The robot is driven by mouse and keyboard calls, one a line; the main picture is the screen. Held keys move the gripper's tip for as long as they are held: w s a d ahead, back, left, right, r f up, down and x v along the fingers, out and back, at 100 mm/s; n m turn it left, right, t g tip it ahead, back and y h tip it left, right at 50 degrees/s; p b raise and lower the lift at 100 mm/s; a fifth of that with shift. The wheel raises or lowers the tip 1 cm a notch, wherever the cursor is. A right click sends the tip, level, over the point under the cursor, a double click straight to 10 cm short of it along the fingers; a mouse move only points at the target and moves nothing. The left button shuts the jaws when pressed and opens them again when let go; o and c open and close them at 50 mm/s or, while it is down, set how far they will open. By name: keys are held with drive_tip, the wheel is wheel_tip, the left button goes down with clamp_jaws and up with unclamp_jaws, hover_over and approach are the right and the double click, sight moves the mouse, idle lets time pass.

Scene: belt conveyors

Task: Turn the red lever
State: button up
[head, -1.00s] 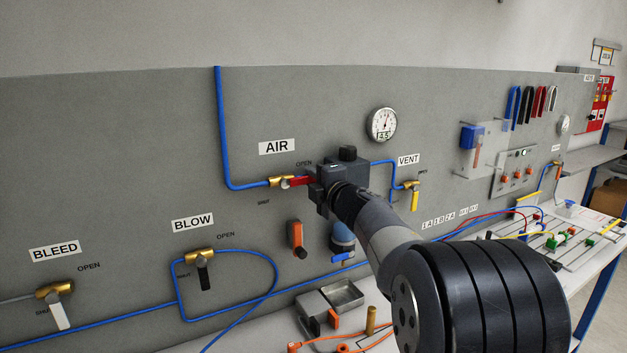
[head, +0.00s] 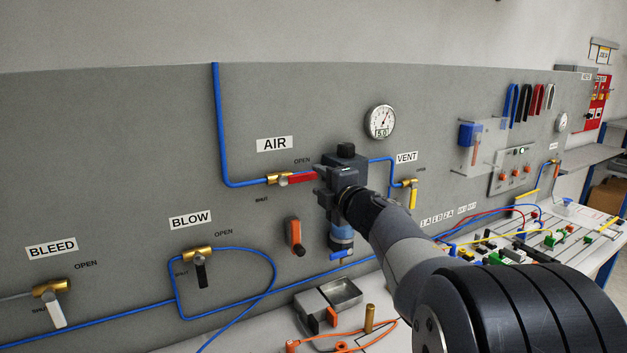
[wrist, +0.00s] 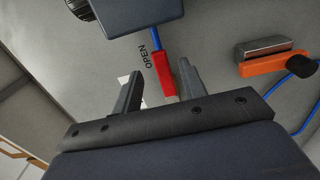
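The red lever (head: 302,179) sits on a brass valve (head: 279,179) under the AIR label and lies roughly level, in line with the pipe, pointing right below the word OPEN. My gripper (head: 318,181) is just right of the lever's free end. In the wrist view, the red lever (wrist: 165,76) shows between the two spread fingers of my gripper (wrist: 160,68), closer to the right finger. The fingers look open; whether either touches the lever cannot be told. My gripper's body hides the pipe to the right of the lever.
A round gauge (head: 381,121) is above right. The VENT valve has a yellow lever (head: 413,198). An orange lever (head: 295,236) and a blue-bowled filter (head: 341,238) are below. The BLOW valve's black lever (head: 201,272) and the BLEED valve's white lever (head: 57,311) are left.

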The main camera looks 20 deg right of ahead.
sight(312, 176)
drive_tip(key=s+d, duration=0.1)
drive_tip(key=s, duration=0.5)
drive_tip(key=shift+d, duration=0.1)
drive_tip(key=w, duration=0.3)
drive_tip(key=w+a, duration=0.1)
drive_tip(key=w, duration=0.3)
drive_tip(key=w+a+p, duration=0.1)
drive_tip(key=w, duration=0.2)
drive_tip(key=shift+w, duration=0.4)
drive_tip(key=shift+f, duration=0.1)
drive_tip(key=shift+s, duration=0.15)
